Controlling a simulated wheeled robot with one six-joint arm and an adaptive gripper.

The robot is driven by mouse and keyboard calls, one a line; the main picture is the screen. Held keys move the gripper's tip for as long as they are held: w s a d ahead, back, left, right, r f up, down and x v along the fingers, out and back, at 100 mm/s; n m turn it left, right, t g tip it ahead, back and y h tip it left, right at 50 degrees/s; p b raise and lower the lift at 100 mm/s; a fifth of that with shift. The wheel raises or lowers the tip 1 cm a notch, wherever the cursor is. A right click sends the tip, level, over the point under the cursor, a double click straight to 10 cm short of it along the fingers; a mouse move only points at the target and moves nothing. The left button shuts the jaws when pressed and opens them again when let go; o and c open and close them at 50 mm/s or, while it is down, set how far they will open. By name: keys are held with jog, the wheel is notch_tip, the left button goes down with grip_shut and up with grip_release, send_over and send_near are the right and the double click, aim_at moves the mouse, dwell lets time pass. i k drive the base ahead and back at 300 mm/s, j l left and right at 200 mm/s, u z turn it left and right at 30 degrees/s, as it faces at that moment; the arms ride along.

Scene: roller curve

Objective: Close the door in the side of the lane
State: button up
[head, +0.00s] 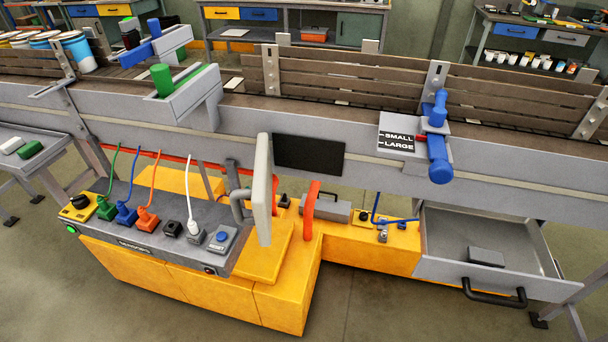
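The door (264,190) is a light grey panel standing out from the side of the lane (370,168), seen almost edge-on in the head view. It is swung open at the left edge of a dark rectangular opening (308,153) in the lane's side. A grey bar handle (238,206) shows on the door's left face. The opening's inside is too dark to make out. My gripper is not in view.
A yellow base (190,278) with a grey socket panel (165,230) and several cables stands below and left of the door. An open drawer (490,278) juts out at the lower right.

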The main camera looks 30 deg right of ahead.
aim_at(260, 195)
jog(key=i+j+z, duration=0.1)
jog(key=i+j, duration=0.15)
jog(key=i+j+z, duration=0.15)
jog(key=j, duration=0.25)
jog(key=i+j+z, duration=0.1)
jog(key=i+j, duration=0.25)
jog(key=i, duration=0.15)
